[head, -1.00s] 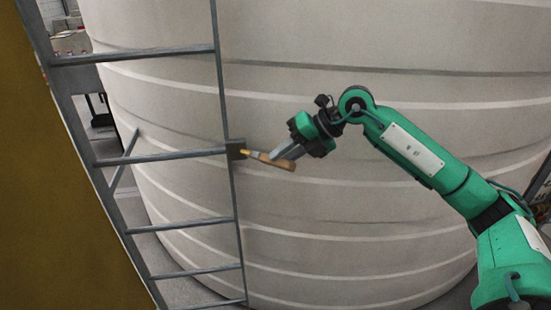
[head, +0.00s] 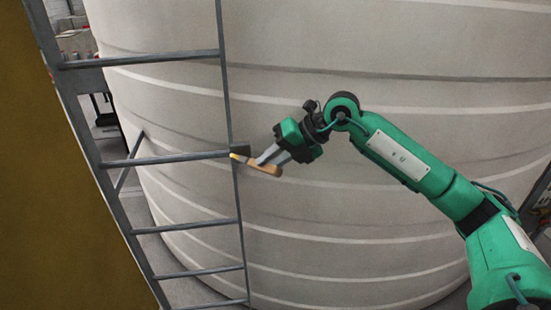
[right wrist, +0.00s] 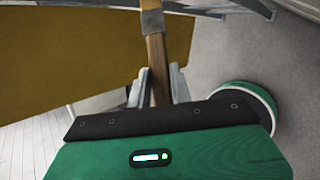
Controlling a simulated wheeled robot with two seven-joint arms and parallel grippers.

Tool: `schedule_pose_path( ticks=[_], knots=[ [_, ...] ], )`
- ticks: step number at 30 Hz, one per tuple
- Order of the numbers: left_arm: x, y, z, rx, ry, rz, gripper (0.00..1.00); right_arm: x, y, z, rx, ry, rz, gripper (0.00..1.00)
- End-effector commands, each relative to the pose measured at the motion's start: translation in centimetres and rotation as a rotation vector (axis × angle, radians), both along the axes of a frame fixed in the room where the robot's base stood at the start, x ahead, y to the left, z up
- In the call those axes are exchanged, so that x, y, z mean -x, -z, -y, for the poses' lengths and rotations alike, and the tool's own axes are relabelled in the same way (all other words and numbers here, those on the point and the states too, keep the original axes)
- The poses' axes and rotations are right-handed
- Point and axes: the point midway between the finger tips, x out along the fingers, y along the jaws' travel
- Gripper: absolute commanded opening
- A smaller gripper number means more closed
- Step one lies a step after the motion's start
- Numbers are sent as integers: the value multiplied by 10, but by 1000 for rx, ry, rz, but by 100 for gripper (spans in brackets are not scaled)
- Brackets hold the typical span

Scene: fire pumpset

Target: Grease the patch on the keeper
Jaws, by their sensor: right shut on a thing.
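The keeper appears to be a small dark plate (head: 240,150) on the right rail of the grey ladder. My right gripper (head: 265,160) is shut on the wooden handle of a brush (head: 264,169). The brush points left, and its yellowish head overlaps the plate's lower left part in the head view. I cannot tell whether the bristles touch it. The patch itself cannot be made out. My left gripper is not in view.
The grey ladder (head: 180,157) stands in front of a large pale ribbed tank (head: 340,220). A mustard-coloured panel (head: 50,220) fills the left side. Free space lies below and left of my right forearm, in front of the tank.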

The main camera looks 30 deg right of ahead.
Motion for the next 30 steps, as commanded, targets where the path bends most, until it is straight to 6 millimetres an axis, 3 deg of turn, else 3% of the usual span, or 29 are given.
schedule_pose_path(
  ticks=[5,21,30],
  knots=[
    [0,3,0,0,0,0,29,5,1,-1,0,0,1,0],
    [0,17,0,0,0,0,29,54,1,-15,0,0,1,0],
    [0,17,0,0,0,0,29,58,0,-16,0,1,1,0]
  ],
)
